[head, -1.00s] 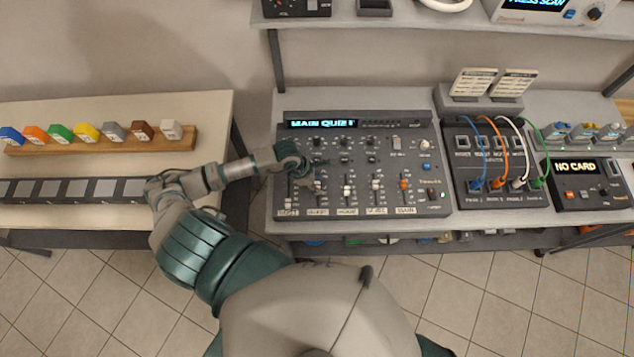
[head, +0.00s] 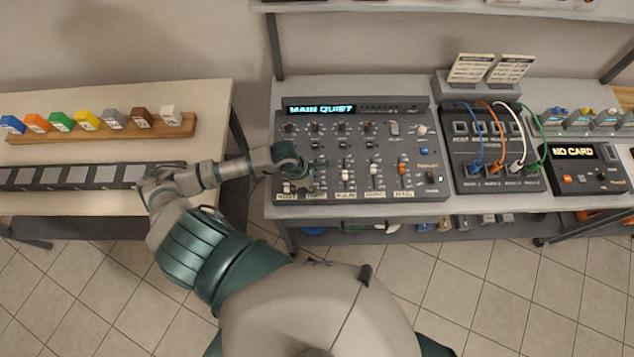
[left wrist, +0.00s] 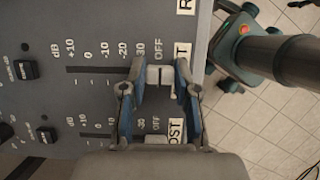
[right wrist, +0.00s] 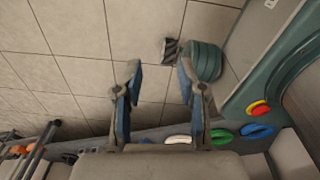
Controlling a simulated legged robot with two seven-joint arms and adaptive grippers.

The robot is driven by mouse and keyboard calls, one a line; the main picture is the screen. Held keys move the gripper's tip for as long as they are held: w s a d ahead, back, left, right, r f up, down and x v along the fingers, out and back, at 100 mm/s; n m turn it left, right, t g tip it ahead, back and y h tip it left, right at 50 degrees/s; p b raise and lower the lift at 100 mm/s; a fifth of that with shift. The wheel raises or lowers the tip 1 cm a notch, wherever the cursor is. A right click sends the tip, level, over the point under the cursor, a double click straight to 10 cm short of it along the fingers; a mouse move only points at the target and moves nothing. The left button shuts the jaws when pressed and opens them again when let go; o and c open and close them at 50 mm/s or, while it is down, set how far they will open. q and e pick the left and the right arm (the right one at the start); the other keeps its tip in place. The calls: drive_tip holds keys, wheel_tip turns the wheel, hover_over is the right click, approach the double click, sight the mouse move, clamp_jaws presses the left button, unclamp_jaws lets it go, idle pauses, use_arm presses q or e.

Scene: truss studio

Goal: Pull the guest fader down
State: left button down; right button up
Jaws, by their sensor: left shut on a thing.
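My right gripper (right wrist: 155,85) is open and empty above the floor.
Other faders stand to the right, including the orange main cap (head: 403,168). A patch box with cables (head: 490,150) and a NO CARD unit (head: 585,170) are further right. A table with coloured blocks (head: 100,125) is at left.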

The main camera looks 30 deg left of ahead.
use_arm(q)
drive_tip(key=c, duration=1.1)
unclamp_jaws()
drive_tip(key=shift+s+a+f, duration=0.15)
drive_tip(key=shift+s+f, duration=0.1)
drive_tip(key=shift+o, duration=1.3)
drive_tip(key=shift+a, duration=0.35)
drive_tip(key=shift+d, duration=0.15)
drive_tip(key=shift+d+r, duration=0.35)
drive_tip(key=shift+d+v, duration=0.2)
drive_tip(key=shift+v, duration=0.95)
drive_tip(key=v, duration=0.9)
drive_tip(key=shift+a, duration=0.3)
use_arm(e)
drive_tip(key=shift+w+a, duration=0.45)
drive_tip(key=shift+a, duration=0.25)
use_arm(q)
drive_tip(key=shift+a, duration=0.1)
